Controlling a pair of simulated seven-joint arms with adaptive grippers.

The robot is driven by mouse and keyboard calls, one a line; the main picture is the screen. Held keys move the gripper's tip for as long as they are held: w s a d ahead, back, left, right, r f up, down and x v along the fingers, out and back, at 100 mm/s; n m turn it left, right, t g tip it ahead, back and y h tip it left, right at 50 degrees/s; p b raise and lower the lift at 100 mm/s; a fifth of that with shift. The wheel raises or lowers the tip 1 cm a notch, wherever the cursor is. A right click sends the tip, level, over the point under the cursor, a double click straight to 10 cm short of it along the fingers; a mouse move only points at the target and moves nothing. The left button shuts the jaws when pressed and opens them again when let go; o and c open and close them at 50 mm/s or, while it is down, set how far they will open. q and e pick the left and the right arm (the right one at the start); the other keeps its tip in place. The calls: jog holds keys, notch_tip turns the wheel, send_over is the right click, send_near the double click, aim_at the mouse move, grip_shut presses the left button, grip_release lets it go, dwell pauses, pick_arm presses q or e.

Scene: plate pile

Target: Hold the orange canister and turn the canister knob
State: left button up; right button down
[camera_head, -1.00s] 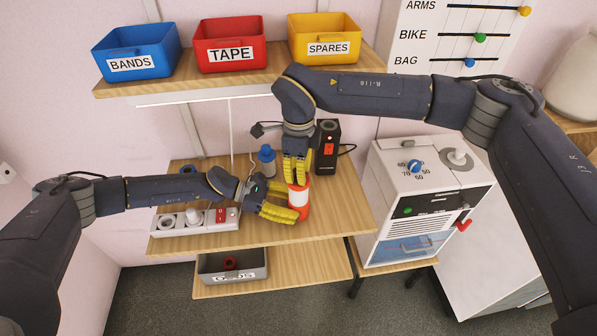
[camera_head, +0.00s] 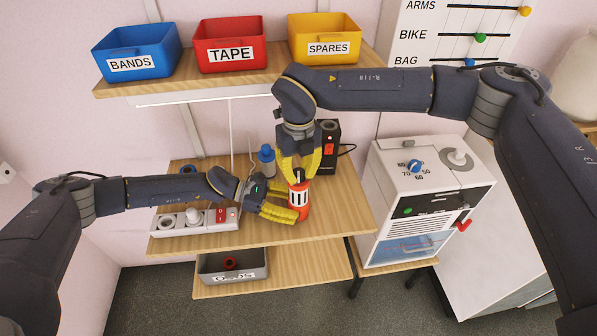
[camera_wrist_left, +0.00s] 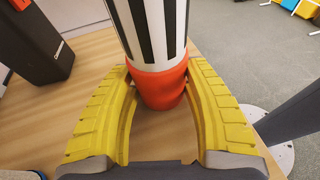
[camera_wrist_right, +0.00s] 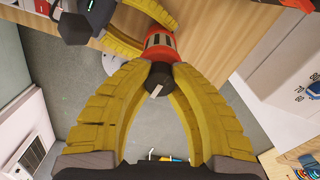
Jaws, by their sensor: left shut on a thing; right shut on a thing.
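The orange canister (camera_head: 302,212) stands upright on the wooden desk, with a white band crossed by black stripes. In the left wrist view its orange base (camera_wrist_left: 162,88) sits between the yellow fingers of my left gripper (camera_head: 294,212), which is shut on it from the left. The black canister knob (camera_wrist_right: 157,78), with a pale pointer mark, is on top in the right wrist view. My right gripper (camera_head: 299,174) comes from above, its yellow fingers on both sides of the knob, shut on it. The fingertip contacts are partly hidden.
A blue bottle (camera_head: 266,160) and a black box with a red switch (camera_head: 328,148) stand behind the canister. A socket strip (camera_head: 182,222) lies left, under my left arm. A white machine with a dial (camera_head: 400,185) stands right. Bins line the shelf above.

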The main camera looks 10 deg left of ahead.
jog(key=shift+m, duration=1.5)
jog(key=c, duration=1)
grip_release()
jog(key=shift+c, duration=0.2)
